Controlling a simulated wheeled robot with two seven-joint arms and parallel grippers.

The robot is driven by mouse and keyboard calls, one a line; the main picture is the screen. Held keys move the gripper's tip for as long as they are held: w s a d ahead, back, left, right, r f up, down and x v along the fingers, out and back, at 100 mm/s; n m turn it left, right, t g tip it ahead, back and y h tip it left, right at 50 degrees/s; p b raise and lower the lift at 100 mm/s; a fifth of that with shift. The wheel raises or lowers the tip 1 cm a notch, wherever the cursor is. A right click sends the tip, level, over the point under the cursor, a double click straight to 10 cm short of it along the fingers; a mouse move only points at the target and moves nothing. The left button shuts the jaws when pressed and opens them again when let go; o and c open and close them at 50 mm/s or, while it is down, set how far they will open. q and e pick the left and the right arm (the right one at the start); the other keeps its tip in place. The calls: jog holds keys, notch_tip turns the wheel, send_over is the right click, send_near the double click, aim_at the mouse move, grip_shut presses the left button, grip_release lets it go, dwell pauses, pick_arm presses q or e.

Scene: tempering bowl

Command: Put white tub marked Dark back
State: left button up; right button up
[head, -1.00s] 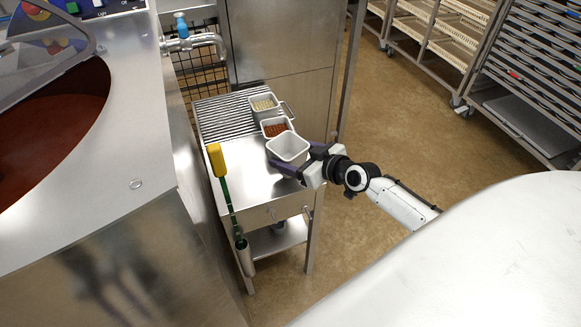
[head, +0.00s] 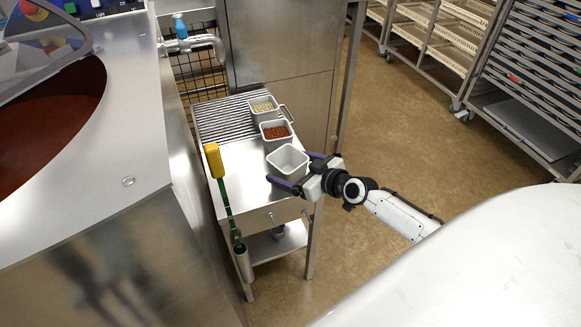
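A white square tub (head: 288,157), its visible inside white and empty, is at my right gripper (head: 291,170) over the steel side table (head: 246,196). The dark fingers lie along its near side and its right side, and the gripper looks shut on it. I cannot tell if the tub touches the table top. No marking can be read on it. Behind it stand a white tub with reddish-brown pieces (head: 276,131) and a white tub with pale pieces (head: 263,106). My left gripper is not in view.
A large steel machine with a brown-filled bowl (head: 45,125) is on the left. Racks (head: 530,85) stand at the back right. Floor right of the table is clear.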

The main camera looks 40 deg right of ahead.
jog(key=shift+r+p, duration=0.3)
jog(key=shift+p, duration=0.05)
jog(key=p+v, duration=0.1)
jog(key=v, duration=1.1)
jog(key=s+a+f+g, duration=0.2)
jog(key=s+a+f, duration=0.5)
jog(key=a, duration=0.3)
jog(key=s+a+f+g, duration=0.2)
jog(key=s+a+f, duration=0.4)
jog(key=s+a, duration=0.4)
jog(key=shift+a+f+m+g, duration=0.3)
jog(key=shift+f+g, duration=0.1)
jog(key=shift+s, duration=0.1)
